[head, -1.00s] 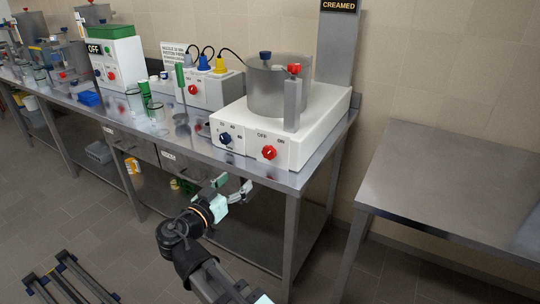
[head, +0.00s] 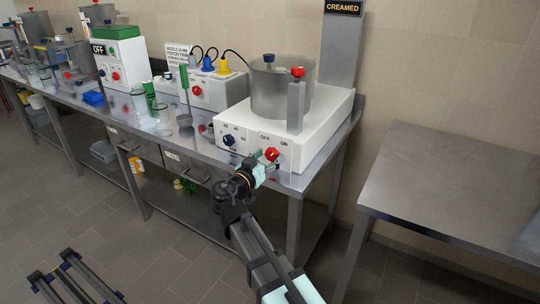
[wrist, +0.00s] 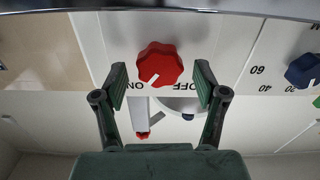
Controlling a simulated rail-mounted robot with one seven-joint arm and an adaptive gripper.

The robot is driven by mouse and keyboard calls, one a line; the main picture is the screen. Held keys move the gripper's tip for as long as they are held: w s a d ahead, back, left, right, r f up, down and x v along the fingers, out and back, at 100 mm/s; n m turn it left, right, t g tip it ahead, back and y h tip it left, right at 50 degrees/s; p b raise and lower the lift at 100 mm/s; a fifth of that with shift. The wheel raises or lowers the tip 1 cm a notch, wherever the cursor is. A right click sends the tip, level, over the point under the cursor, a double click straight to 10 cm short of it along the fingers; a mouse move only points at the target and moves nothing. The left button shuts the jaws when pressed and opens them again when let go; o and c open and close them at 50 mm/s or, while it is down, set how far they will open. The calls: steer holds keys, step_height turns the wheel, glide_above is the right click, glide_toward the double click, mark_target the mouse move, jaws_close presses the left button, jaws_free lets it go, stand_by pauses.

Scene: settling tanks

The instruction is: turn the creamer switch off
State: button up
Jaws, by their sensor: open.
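The creamer is the white machine (head: 315,135) at the right end of the steel bench, carrying a steel pot (head: 280,95). Its red switch knob (head: 271,154) is on the front panel, with OFF to its left and ON to its right. In the wrist view the panel is upside down; the red knob (wrist: 160,62) has a pale mark that seems to lean toward ON. My gripper (head: 267,170) is just in front of the knob. In the wrist view its open fingers (wrist: 160,85) are either side of the knob, apparently apart from it.
A blue knob (head: 229,140) with a number scale sits left of the red one; it also shows in the wrist view (wrist: 303,70). A red-topped post (head: 297,100) rises beside the pot. A ladle and glassware stand to the left. An empty steel table (head: 450,190) is at right.

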steer(key=shift+w+d, duration=0.25)
steer(key=shift+w, duration=0.2)
steer(key=c, duration=1.1)
steer(key=shift+c, duration=0.2)
